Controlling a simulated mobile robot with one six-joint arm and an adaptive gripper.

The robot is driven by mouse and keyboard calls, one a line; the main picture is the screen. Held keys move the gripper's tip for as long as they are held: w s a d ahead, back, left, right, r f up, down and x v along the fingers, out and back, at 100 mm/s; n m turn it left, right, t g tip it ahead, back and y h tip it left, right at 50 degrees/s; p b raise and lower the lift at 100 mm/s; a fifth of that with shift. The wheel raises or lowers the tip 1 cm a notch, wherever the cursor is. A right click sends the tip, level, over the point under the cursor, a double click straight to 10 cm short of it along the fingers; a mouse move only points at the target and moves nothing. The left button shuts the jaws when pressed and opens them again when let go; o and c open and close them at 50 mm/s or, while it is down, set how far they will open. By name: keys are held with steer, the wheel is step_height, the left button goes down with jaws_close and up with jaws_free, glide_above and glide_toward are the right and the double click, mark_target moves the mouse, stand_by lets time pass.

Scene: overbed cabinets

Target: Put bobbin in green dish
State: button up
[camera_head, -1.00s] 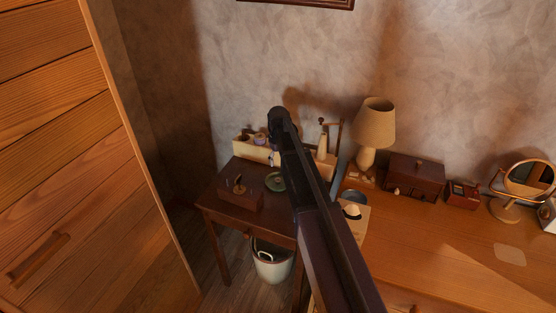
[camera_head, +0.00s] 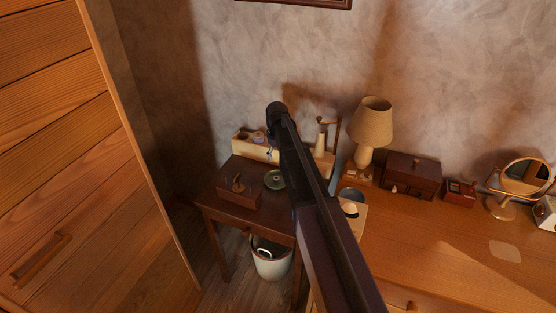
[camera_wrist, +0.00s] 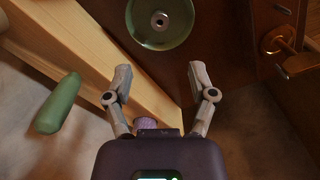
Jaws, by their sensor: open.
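The green dish (camera_head: 268,183) is on the small dark table, just left of my arm; in the wrist view the dish (camera_wrist: 138,32) is at the top, ahead of my fingertips. A small pale round piece (camera_wrist: 160,20) with a dark centre is in its middle, and I cannot tell whether this is the bobbin or part of the dish. My gripper (camera_wrist: 160,73) is open, with nothing between its fingertips. A purple round thing (camera_wrist: 146,122) shows low between the fingers, partly hidden by the gripper body. In the head view my arm hides most of the gripper.
A pale wooden tray (camera_head: 243,147) with several small items runs along the wall. A brown box (camera_head: 238,198) stands at the table's front. The lamp (camera_head: 373,125) is to the right. A green rounded object (camera_wrist: 60,104) shows at left in the wrist view.

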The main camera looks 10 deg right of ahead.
steer(key=s+m, duration=0.5)
steer(key=s, duration=2.3)
steer(key=shift+a, duration=0.2)
steer(key=shift+c, duration=1.1)
